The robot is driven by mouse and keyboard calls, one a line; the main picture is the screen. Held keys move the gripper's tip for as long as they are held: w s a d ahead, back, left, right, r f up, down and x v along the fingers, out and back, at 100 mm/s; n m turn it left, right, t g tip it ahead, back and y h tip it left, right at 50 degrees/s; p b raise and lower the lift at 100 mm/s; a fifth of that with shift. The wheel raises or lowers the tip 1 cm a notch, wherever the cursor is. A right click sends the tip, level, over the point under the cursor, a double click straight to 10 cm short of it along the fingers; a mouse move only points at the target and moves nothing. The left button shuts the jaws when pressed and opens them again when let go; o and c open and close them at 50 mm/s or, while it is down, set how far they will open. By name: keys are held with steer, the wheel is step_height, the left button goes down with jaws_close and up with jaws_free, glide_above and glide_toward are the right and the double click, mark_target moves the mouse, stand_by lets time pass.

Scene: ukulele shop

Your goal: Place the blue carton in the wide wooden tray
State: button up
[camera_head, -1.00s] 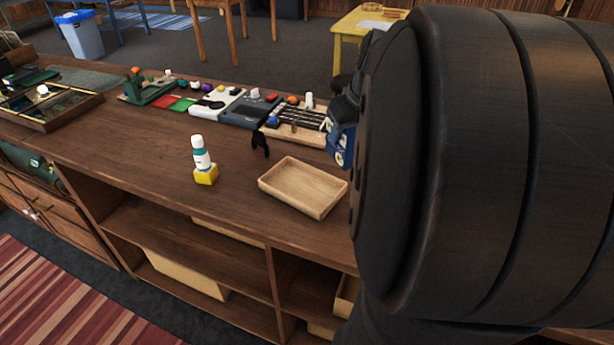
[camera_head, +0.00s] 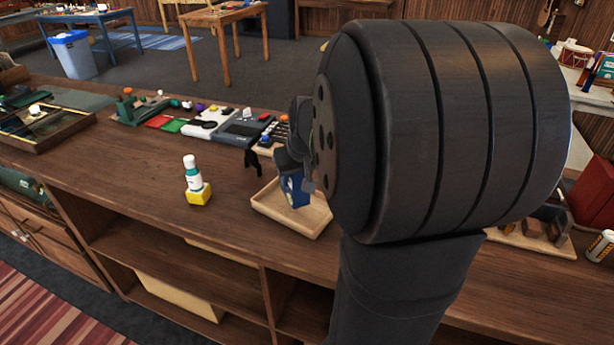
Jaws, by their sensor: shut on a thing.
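The blue carton (camera_head: 293,191) is in my gripper (camera_head: 304,184), which is shut on it. The carton is over the inside of the wide wooden tray (camera_head: 267,210), within its rim as seen from here. I cannot tell whether its lower end touches the tray floor. The tray is pale, shallow and otherwise empty where it shows. It stands on the dark wooden counter near the front edge.
A small black object (camera_head: 252,161) stands just behind the tray. Pedals and small items (camera_head: 240,128) line the counter's back.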

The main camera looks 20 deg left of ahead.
steer(key=shift+f, duration=1.65)
steer(key=shift+f, duration=0.1)
steer(key=o, duration=1.1)
steer(key=shift+c, duration=0.2)
steer(key=v, duration=1.2)
